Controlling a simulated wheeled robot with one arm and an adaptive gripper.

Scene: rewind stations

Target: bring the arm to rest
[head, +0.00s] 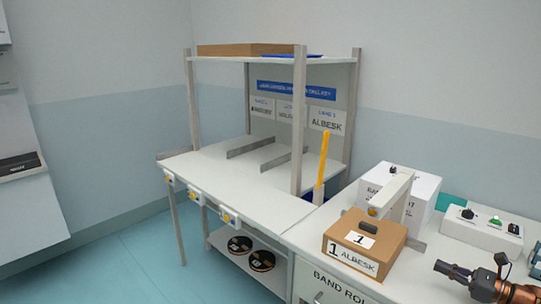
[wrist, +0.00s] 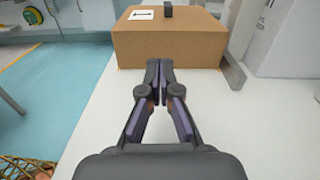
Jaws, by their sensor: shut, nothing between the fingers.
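My gripper (head: 452,271) shows at the lower right of the head view, above the white counter (head: 300,236). It also shows in the wrist view (wrist: 159,66), where its fingers are together with nothing between them. A brown cardboard box (head: 366,245) marked "1 ALBESK" stands on the counter to the left of my gripper. In the wrist view the box (wrist: 165,45) is straight beyond the fingertips. My gripper appears apart from it.
A white box (head: 423,193) and a control panel (head: 480,228) with buttons stand behind. A shelved table (head: 178,160) with lane dividers is to the left. Black reels (head: 262,260) lie on its lower shelf. The blue floor (head: 130,255) at left is clear.

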